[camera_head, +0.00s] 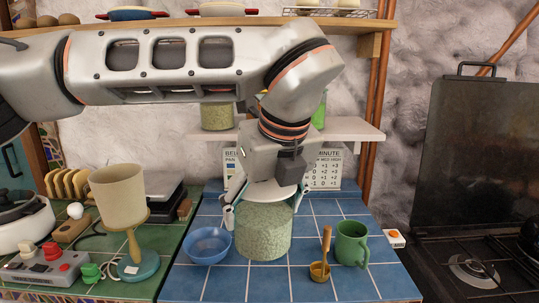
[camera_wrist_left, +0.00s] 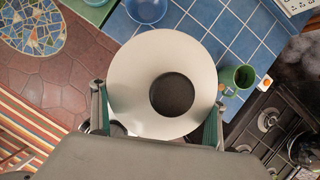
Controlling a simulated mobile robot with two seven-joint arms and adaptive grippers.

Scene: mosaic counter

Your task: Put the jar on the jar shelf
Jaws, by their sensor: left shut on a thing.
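The jar (camera_head: 263,232) is round, with a speckled pale-green body and a white lid. My left gripper (camera_head: 264,203) comes down from above, with its fingers shut on opposite sides of the jar. In the left wrist view the white lid (camera_wrist_left: 128,75) with a dark round middle fills the space between the fingers of my left gripper (camera_wrist_left: 157,115). The jar looks upright; I cannot tell whether its base touches the counter. The white jar shelf (camera_head: 355,132) is on the wall behind, partly hidden by my arm. A similar jar (camera_head: 217,117) stands on it. My right gripper is not in view.
A blue bowl (camera_head: 207,245) is left of the jar. A wooden mortar with pestle (camera_head: 320,270) and a green mug (camera_head: 352,243) are on its right. A beige lamp (camera_head: 120,197) stands left. The stove (camera_head: 470,275) is right. A wooden upper shelf (camera_head: 180,24) is above.

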